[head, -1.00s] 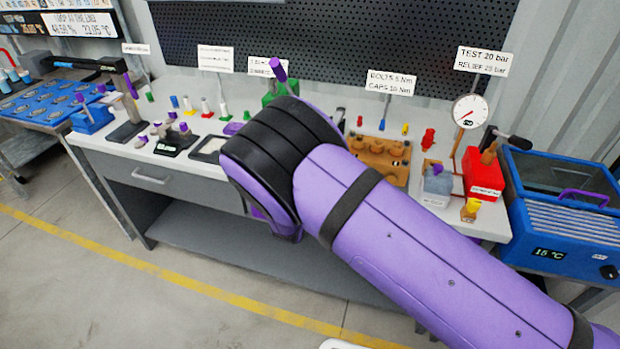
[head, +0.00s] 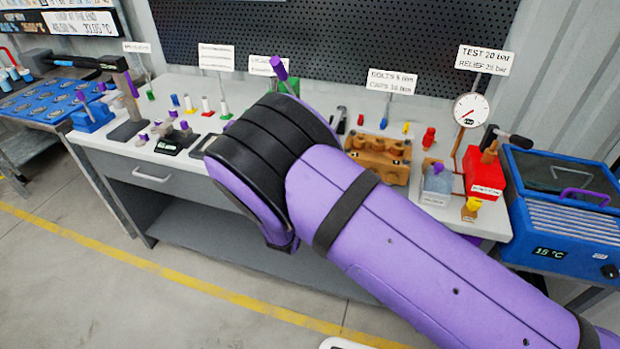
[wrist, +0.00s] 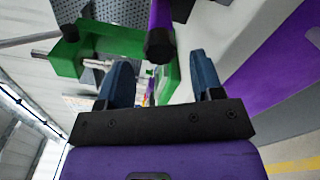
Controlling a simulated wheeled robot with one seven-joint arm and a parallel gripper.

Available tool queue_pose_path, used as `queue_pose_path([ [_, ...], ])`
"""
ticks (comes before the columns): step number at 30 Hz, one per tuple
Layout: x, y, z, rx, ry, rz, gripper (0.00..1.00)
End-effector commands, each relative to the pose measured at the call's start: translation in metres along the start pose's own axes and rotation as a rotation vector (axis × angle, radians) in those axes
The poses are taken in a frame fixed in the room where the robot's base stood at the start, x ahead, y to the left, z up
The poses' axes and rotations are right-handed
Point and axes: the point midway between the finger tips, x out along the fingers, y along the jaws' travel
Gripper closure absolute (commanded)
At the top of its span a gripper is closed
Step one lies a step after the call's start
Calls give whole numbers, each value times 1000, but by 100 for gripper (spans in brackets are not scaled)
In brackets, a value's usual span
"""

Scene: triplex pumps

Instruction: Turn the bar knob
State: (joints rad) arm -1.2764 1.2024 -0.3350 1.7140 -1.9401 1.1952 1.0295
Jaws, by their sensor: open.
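My gripper (wrist: 162,75) shows in the wrist view with its two blue fingers apart and nothing held between them. A purple bar with a dark round end (wrist: 160,30) lies just beyond the gap between the fingertips, in front of a green fixture (wrist: 75,50). I cannot tell whether this bar is the bar knob. In the head view a purple bar (head: 279,68) sticks up, tilted, at the back of the bench behind my arm. My gripper is hidden there by my purple arm.
The grey bench (head: 210,245) holds several small parts and a brown pump block (head: 378,160). A red box (head: 485,175) and a pressure gauge (head: 471,109) stand at its right. A blue machine with a small black dial (head: 609,271) is farther right. Floor in front is clear.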

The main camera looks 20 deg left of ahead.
Motion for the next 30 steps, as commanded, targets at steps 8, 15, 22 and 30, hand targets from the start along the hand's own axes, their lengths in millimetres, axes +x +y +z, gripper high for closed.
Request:
queue_pose_path([
  [8,-51,0,0,0,1,-1,40],
  [15,-71,-1,0,0,0,-1,40],
  [22,-73,-1,0,0,-1,-1,40],
  [30,-73,-1,0,0,-1,-1,40],
])
